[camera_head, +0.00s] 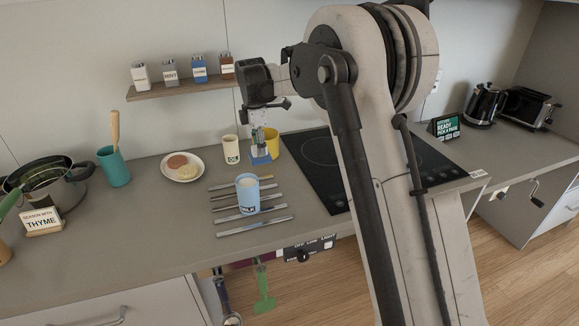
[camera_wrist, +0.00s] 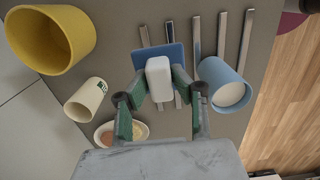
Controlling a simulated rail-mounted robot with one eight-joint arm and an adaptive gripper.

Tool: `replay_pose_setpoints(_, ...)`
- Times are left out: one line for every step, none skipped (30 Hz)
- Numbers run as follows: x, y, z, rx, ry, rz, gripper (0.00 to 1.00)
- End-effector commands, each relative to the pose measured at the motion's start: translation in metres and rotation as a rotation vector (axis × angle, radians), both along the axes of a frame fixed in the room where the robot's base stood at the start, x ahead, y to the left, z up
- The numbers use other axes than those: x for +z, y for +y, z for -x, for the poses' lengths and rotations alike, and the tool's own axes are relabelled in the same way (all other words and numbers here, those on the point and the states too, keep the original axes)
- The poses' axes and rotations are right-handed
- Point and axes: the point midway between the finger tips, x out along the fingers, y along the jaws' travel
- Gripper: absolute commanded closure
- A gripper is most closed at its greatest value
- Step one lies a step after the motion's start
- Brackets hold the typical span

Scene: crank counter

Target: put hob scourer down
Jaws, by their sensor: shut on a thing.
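My gripper (camera_head: 259,141) is shut on the hob scourer (camera_head: 261,158), a blue pad with a white block-shaped grip on top. In the wrist view my fingers (camera_wrist: 159,84) close on both sides of the white grip, and the blue pad of the scourer (camera_wrist: 146,56) shows beyond it. The scourer is at the counter (camera_head: 185,215), left of the black hob (camera_head: 318,176). I cannot tell whether the pad touches the counter or hangs just above it.
A yellow cup (camera_head: 272,143) and a cream cup (camera_head: 231,149) stand close by. In front, a blue cup (camera_head: 247,194) stands among several metal strips (camera_head: 262,225). A plate of food (camera_head: 182,166) is left. Some bare counter lies between strips and hob.

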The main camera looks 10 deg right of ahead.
Motion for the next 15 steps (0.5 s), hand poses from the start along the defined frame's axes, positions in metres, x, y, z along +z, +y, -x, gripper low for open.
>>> replay_pose_setpoints(-0.005,-0.009,-0.005,-0.003,0.0,0.0,1.0)
replay_pose_setpoints(-0.008,-0.013,-0.008,-0.003,0.0,0.0,1.0)
replay_pose_setpoints(-0.012,-0.02,-0.012,-0.003,0.0,0.0,1.0)
replay_pose_setpoints(-0.016,-0.025,-0.015,-0.004,0.0,0.0,1.0)
replay_pose_setpoints(-0.019,-0.03,-0.018,-0.004,0.0,0.0,1.0)
replay_pose_setpoints(-0.024,-0.037,-0.022,-0.004,0.0,0.0,1.0)
replay_pose_setpoints(-0.028,-0.042,-0.025,-0.003,0.0,0.0,1.0)
replay_pose_setpoints(-0.032,-0.047,-0.028,-0.003,0.0,0.0,1.0)
replay_pose_setpoints(-0.036,-0.054,-0.032,-0.004,0.0,0.0,1.0)
replay_pose_setpoints(-0.04,-0.059,-0.035,-0.004,0.0,0.0,1.0)
replay_pose_setpoints(-0.043,-0.064,-0.039,-0.003,0.0,0.0,1.0)
replay_pose_setpoints(-0.047,-0.069,-0.042,-0.003,0.0,0.0,1.0)
replay_pose_setpoints(-0.05,-0.074,-0.045,-0.003,0.0,0.0,1.0)
replay_pose_setpoints(-0.053,-0.078,-0.047,-0.004,0.0,0.0,1.0)
replay_pose_setpoints(-0.056,-0.082,-0.05,-0.003,0.0,0.0,1.0)
